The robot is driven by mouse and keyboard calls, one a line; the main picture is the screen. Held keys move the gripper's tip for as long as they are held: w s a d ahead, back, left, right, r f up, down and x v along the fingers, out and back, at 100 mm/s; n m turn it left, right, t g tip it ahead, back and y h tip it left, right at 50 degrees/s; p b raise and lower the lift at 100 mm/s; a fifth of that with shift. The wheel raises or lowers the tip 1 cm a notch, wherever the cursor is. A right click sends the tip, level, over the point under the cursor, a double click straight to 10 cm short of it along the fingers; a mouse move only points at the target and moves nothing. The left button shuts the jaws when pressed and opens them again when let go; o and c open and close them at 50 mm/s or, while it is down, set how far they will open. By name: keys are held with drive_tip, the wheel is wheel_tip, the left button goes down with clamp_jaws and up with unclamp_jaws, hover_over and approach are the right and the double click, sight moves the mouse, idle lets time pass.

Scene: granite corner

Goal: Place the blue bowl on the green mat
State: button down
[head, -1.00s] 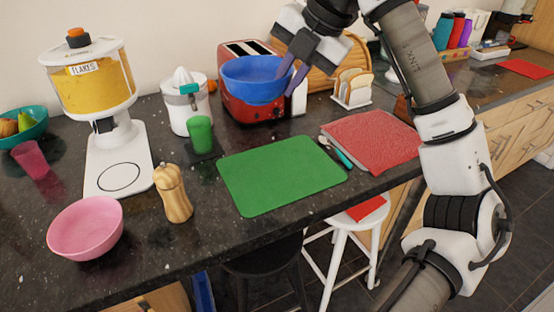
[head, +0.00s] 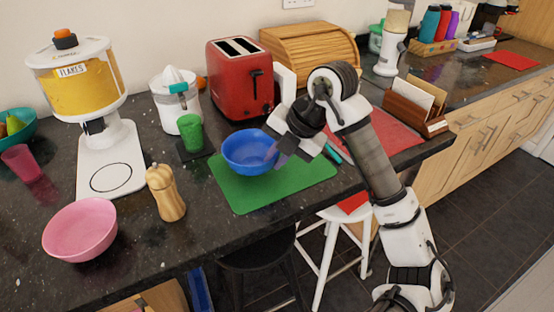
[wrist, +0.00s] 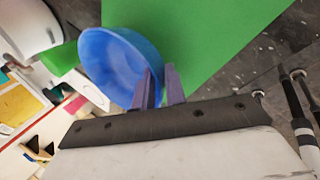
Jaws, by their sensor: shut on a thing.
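The blue bowl (head: 249,154) is upright over the back left part of the green mat (head: 300,183) in the head view. My gripper (head: 277,150) is shut on the right side of the bowl's rim. In the wrist view the blue bowl (wrist: 112,62) hangs at the fingers (wrist: 158,88), with one finger inside it and one outside. The green mat (wrist: 205,40) shows beside and beyond it. I cannot tell for sure whether the bowl's base touches the mat.
A green cup (head: 190,133) stands on a dark coaster just left of the bowl. A red toaster (head: 240,80) is behind. A wooden pepper mill (head: 166,193) and pink bowl (head: 80,231) are to the left. A red cloth (head: 385,132) lies right. The mat's front part is clear.

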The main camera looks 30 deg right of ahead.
drive_tip(key=shift+f, duration=0.75)
drive_tip(key=shift+f, duration=0.1)
drive_tip(key=c, duration=1.4)
unclamp_jaws()
drive_tip(key=shift+c, duration=0.2)
drive_tip(key=shift+r, duration=0.2)
drive_tip(key=b+v, duration=0.2)
drive_tip(key=v, duration=1)
